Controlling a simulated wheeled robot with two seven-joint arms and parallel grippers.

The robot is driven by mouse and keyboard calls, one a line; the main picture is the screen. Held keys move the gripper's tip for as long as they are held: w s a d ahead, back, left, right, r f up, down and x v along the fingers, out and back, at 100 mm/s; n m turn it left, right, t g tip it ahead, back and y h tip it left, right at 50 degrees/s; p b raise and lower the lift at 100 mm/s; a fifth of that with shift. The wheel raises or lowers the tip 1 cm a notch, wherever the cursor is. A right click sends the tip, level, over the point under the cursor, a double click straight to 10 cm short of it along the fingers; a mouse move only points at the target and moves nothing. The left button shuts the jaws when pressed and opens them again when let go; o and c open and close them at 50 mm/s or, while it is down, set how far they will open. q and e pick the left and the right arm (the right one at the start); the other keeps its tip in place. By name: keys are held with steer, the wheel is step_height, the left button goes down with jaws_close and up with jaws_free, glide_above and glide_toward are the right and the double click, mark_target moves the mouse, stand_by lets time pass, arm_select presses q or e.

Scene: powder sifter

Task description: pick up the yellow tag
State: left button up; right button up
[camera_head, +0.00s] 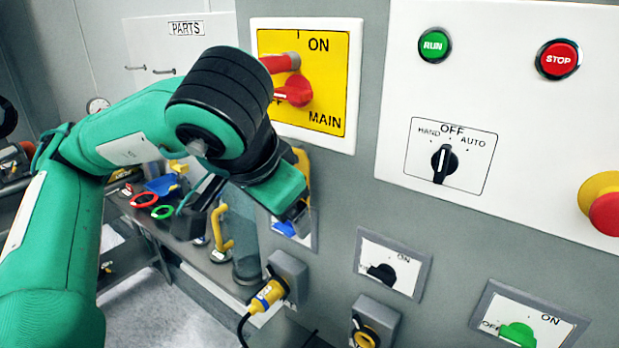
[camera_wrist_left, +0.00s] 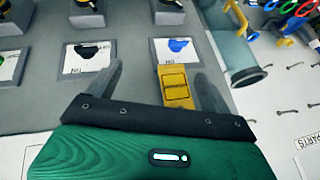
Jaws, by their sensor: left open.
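The yellow tag (camera_wrist_left: 176,86) shows in the left wrist view, with dark print on its face. It is between my left gripper's two fingers, much closer to the right-hand finger. A gap to the left finger is clear; whether the right finger touches it I cannot tell. My left gripper (camera_wrist_left: 160,78) is open. In the head view my left gripper (camera_head: 299,212) is in front of the grey panel, and part of the yellow tag (camera_head: 301,160) shows behind it. The tag is by the switch plate with the blue knob (camera_wrist_left: 178,46). My right gripper is not in view.
The yellow main switch plate (camera_head: 330,75) with a red handle is just above my left wrist. A yellow plug (camera_head: 268,295) with a cable sits in a socket below. A clear tube (camera_head: 246,245) stands beside the panel. A bench with tools (camera_head: 165,200) is behind.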

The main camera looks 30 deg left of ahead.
arm_select(q)
steer(key=w+a+p, duration=0.1)
steer(key=w, duration=0.2)
steer(key=w+a+p, duration=0.1)
steer(key=w, duration=0.3)
steer(key=w+a+p, duration=0.1)
steer(key=w, duration=0.2)
steer(key=shift+w+a+f+p, duration=0.2)
steer(key=shift+w+a+p, duration=0.1)
steer(key=shift+a+p, duration=0.05)
steer(key=shift+s+f, duration=0.15)
steer(key=shift+f, duration=0.05)
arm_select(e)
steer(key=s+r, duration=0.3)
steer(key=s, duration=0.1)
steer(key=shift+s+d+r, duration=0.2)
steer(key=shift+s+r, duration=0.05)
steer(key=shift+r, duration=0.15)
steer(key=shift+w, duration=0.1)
